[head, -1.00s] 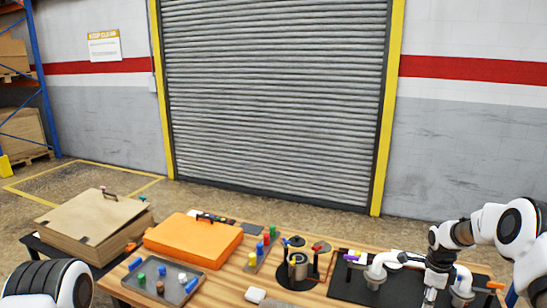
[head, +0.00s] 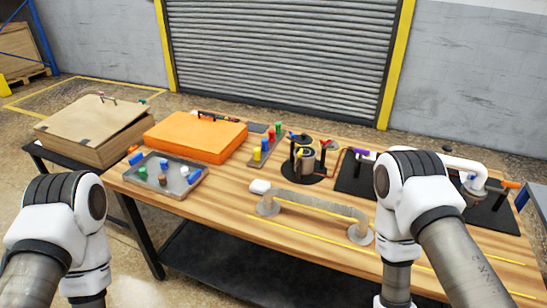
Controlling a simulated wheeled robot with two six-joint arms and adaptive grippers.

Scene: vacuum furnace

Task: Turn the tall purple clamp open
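The purple clamp handle (head: 361,151) shows at the back of the black mat (head: 350,182), on the right half of the table. It sits on top of a dark upright and looks small from here. My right arm stands in front of the mat and hides much of it, just right of the purple handle. My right gripper is out of the picture below. My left arm is at the lower left, well away from the clamp, and its gripper is also out of the picture.
A metal pot (head: 306,160) on a round black base stands left of the clamp. A grey rail (head: 316,205) runs along the table front. White pipes (head: 465,164) and an orange handle (head: 511,184) are at right. An orange case (head: 195,138) and metal tray (head: 150,190) fill the left.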

